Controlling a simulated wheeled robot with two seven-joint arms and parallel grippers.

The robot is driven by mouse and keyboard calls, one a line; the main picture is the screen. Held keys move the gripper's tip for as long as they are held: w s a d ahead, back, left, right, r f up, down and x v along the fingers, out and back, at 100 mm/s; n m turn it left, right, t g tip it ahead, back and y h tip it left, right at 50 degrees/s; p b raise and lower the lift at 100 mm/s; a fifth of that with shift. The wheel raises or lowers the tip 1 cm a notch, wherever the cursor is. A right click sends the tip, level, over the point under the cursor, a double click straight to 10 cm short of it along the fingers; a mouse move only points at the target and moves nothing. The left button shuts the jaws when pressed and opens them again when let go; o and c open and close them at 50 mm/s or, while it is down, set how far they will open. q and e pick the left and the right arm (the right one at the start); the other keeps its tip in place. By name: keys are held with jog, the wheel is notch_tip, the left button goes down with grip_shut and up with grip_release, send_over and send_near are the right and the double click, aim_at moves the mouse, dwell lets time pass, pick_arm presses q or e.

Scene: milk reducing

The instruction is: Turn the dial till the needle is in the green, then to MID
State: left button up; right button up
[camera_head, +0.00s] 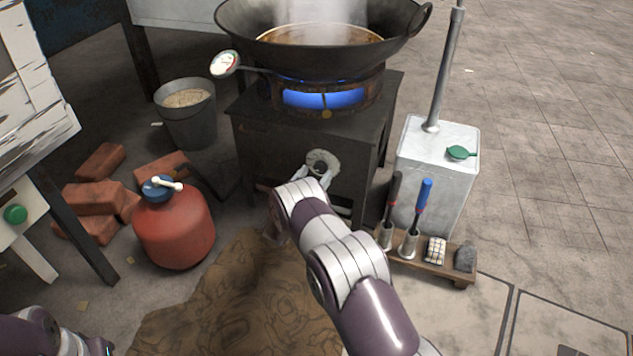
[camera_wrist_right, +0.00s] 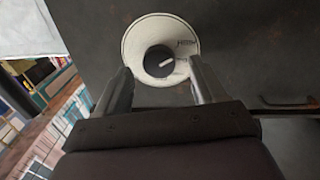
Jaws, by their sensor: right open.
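The dial (camera_head: 322,158) is a dark round knob on a pale ring on the front of the black stove. My left gripper is out of view.
A steaming wok (camera_head: 322,50) sits over blue flames on the stove (camera_head: 290,140). A red gas cylinder (camera_head: 175,232) and bricks (camera_head: 95,197) stand left. A metal canister (camera_head: 440,165) and a wooden tool rack (camera_head: 430,266) stand right. Brown cloth (camera_head: 235,315) lies in front.

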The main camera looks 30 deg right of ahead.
jog(key=shift+b+x, duration=0.3)
jog(key=shift+x, duration=0.6)
jog(key=shift+d, duration=0.1)
jog(key=c, duration=1.1)
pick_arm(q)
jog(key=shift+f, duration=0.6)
pick_arm(e)
jog(key=shift+o, duration=0.2)
